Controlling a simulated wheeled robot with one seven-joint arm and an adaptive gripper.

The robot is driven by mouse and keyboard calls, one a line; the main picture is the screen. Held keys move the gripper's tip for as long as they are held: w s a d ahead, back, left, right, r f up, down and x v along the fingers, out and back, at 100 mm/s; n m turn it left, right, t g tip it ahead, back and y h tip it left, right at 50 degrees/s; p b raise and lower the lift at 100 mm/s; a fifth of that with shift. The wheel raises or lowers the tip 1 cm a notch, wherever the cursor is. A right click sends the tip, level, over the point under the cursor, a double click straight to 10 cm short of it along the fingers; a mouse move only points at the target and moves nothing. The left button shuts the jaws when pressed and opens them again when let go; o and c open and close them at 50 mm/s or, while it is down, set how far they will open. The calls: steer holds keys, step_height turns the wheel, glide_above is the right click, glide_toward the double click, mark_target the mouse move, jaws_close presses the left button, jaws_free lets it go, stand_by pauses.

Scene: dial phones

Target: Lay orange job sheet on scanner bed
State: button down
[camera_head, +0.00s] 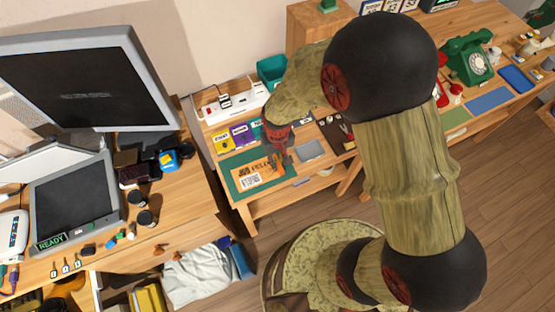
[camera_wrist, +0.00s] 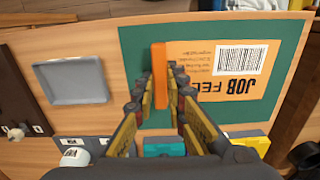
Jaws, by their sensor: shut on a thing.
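The orange job sheet (camera_head: 255,179) lies over a green mat (camera_head: 236,187) on the wooden bench, and its black lettering and barcode show. In the wrist view the sheet (camera_wrist: 215,58) is over the mat (camera_wrist: 135,45), with an upright orange tab (camera_wrist: 159,82) at one edge. My gripper (camera_head: 277,160) is above the sheet's right part. In the wrist view its fingers (camera_wrist: 160,85) are closed around the tab. I cannot tell whether the sheet is raised off the mat. The scanner bed (camera_head: 76,196), a dark panel with a green READY sign, is on the left desk.
A monitor (camera_head: 85,85) stands behind the scanner. Dark jars (camera_head: 140,198) and small blocks stand at its right. A grey tray (camera_head: 309,150) lies right of the mat. A floor gap separates bench and desk. My arm hides part of the right bench.

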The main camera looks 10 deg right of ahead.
steer(key=shift+r+p, duration=1.9)
steer(key=shift+r, duration=0.6)
